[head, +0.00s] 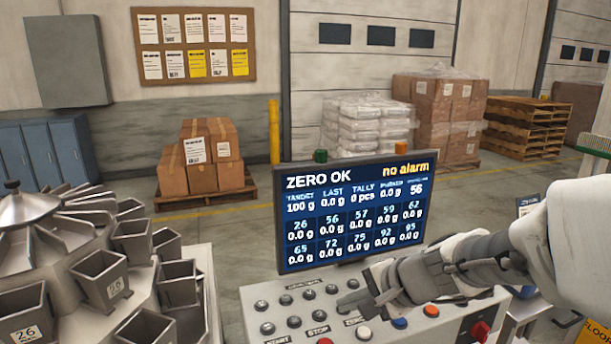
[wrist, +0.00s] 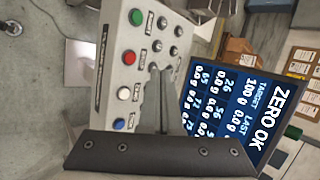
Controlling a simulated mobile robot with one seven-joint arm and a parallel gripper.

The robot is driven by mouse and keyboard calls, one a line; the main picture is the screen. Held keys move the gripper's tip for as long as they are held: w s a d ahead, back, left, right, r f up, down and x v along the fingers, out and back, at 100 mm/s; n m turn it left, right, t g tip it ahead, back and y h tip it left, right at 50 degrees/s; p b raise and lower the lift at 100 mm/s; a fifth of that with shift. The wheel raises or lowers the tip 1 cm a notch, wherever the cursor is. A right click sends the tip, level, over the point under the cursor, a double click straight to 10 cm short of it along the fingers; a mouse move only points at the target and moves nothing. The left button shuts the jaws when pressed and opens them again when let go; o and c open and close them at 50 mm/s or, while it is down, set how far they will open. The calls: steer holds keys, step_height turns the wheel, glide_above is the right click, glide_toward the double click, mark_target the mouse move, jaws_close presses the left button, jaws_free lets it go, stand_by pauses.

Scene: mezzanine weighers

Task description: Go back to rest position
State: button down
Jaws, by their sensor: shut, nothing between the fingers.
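My gripper (head: 352,302) is at the end of my white and grey arm, which reaches in from the right in the head view. It is shut and empty over the grey button panel (head: 252,301). Its tips are near the dark knobs and the "STOP" label; I cannot tell whether they touch the panel. In the wrist view its fingers (wrist: 160,92) lie over the panel (wrist: 133,62), between the button rows. The screen (head: 352,212) behind the panel reads "ZERO OK" and "no alarm". My gripper and forearm hide part of the panel.
A multihead weigher (head: 92,268) with metal buckets stands at the left, close to the panel. A red knob (head: 480,331) is on the panel's right end. Boxes on a pallet (head: 213,197) and wrapped stacks (head: 438,105) stand farther back, with open floor between.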

steer(key=s+d+r+n+h, duration=0.2)
steer(key=s+n, duration=0.3)
steer(key=s, duration=0.3)
steer(key=s+d+r+n+h, duration=0.3)
steer(key=s+n, duration=0.3)
steer(key=s, duration=0.3)
steer(key=shift+d+r+n+g+h, duration=0.3)
steer(key=shift+d+h, duration=0.2)
